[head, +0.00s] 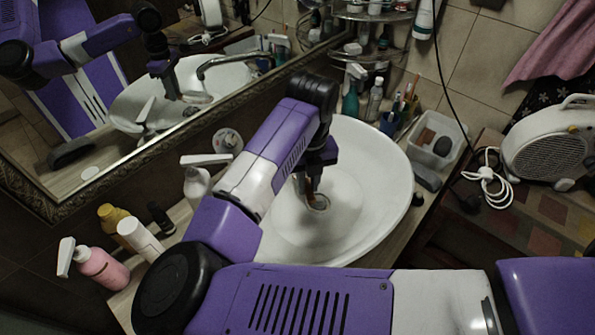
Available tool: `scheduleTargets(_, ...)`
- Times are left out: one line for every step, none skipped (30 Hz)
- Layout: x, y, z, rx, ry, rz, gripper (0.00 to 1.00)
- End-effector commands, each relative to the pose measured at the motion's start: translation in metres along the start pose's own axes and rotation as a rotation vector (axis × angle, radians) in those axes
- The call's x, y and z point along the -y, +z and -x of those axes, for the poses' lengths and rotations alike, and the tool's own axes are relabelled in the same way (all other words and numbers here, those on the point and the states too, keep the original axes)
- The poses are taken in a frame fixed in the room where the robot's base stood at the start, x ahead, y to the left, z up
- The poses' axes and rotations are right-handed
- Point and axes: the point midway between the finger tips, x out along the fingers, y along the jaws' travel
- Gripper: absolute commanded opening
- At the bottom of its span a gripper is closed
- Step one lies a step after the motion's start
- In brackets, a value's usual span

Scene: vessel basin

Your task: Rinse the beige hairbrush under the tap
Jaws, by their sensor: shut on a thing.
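My gripper (313,172) points down inside the white basin (370,165). It is shut on the beige hairbrush (308,190), of which only a small orange-brown part shows below the fingers, just above the drain (319,202). The rest of the brush is hidden by my gripper and arm. The tap is hidden behind my arm in direct view; its curved metal spout shows only in the mirror (110,125), above the reflected basin. I cannot tell whether water runs.
A pink pump bottle (103,268), a white bottle (140,240) and a yellow bottle (112,216) stand left of the basin. A white pump bottle (196,185) is close to my arm. Bottles, a brush cup (390,123) and a clear bin (452,132) stand behind and right.

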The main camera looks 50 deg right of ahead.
Motion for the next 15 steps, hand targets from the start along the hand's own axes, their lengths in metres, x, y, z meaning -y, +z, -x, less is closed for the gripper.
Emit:
scheduleTargets(0.0006, 0.0004, 0.0001, 0.0, 0.0, 0.0, 0.0)
scheduleTargets(0.0007, 0.0004, 0.0001, 0.0, 0.0, 0.0, 0.0)
scheduleTargets(0.0007, 0.0003, 0.0002, 0.0, 0.0, 0.0, 0.0)
scheduleTargets(0.0007, 0.0003, 0.0002, 0.0, 0.0, 0.0, 0.0)
scheduleTargets(0.0007, 0.0003, 0.0002, 0.0, 0.0, 0.0, 0.0)
scheduleTargets(0.0006, 0.0002, 0.0002, 0.0, 0.0, 0.0, 0.0)
scheduleTargets(0.0003, 0.0002, 0.0001, 0.0, 0.0, 0.0, 0.0)
scheduleTargets(0.0, 0.0001, 0.0, 0.0, 0.0, 0.001, 0.0)
scheduleTargets(-0.0007, -0.0001, -0.0001, 0.0, 0.0, 0.001, 0.0)
scheduleTargets(-0.0014, -0.0002, -0.0003, 0.0, 0.0, 0.001, 0.0)
scheduleTargets(-0.0022, -0.0005, -0.0004, 0.0, 0.001, 0.001, 0.0)
scheduleTargets(-0.0034, -0.0008, -0.0006, 0.0, 0.001, 0.001, 0.0)
scheduleTargets(-0.0044, -0.0012, -0.0007, 0.0, 0.001, 0.001, 0.0)
scheduleTargets(-0.0054, -0.0015, -0.0008, 0.0, 0.0, 0.001, 0.0)
scheduleTargets(-0.0066, -0.0021, -0.001, 0.0, 0.0, 0.001, 0.0)
